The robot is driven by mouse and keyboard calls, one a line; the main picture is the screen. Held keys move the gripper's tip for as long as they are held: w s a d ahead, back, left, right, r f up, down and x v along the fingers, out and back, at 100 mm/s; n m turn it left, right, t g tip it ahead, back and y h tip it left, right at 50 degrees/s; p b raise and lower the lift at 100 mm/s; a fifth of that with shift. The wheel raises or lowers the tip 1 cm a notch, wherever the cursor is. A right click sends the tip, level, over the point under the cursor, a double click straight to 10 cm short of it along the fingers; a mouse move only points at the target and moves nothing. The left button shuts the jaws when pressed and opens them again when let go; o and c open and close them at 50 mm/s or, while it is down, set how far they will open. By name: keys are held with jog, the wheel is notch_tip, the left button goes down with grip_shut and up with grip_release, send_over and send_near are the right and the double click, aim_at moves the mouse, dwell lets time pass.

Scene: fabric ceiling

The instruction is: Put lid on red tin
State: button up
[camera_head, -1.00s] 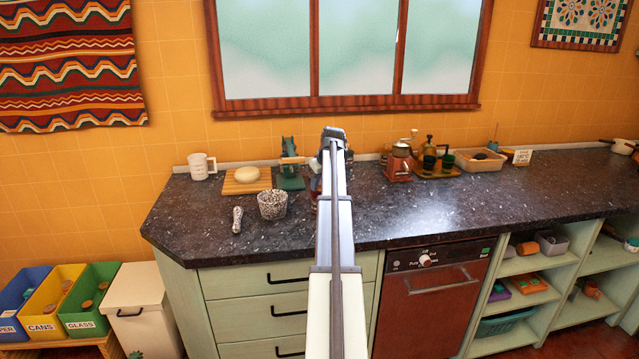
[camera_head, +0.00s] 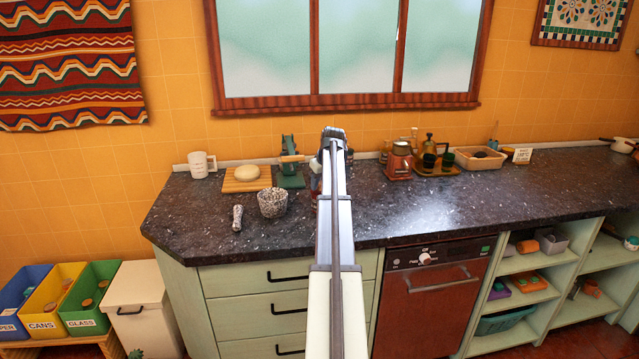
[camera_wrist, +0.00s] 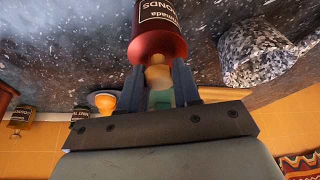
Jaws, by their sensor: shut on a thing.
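The red tin (camera_wrist: 158,12) shows at the top of the wrist view, with a dark label and white lettering upside down in the picture. My gripper (camera_wrist: 160,82) is at its red end, with a finger on each side of a small tan knob (camera_wrist: 158,73), which I take to be the lid's. The fingers are shut on it. The lid's edge does not show clearly against the red, so I cannot tell whether it is seated or just above the tin. In the head view my arm hides the gripper and nearly all of the tin.
A speckled cup (camera_head: 272,203) stands left of my arm; it also shows in the wrist view (camera_wrist: 250,58). Behind it are a board with dough (camera_head: 247,173) and a green device (camera_head: 290,178). A red grinder (camera_head: 398,165) stands to the right. The counter front right is clear.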

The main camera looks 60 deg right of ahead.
jog(key=o, duration=1.1)
jog(key=shift+o, duration=0.4)
jog(key=o, duration=0.5)
jog(key=shift+r, duration=0.15)
jog(key=shift+r, duration=3.4)
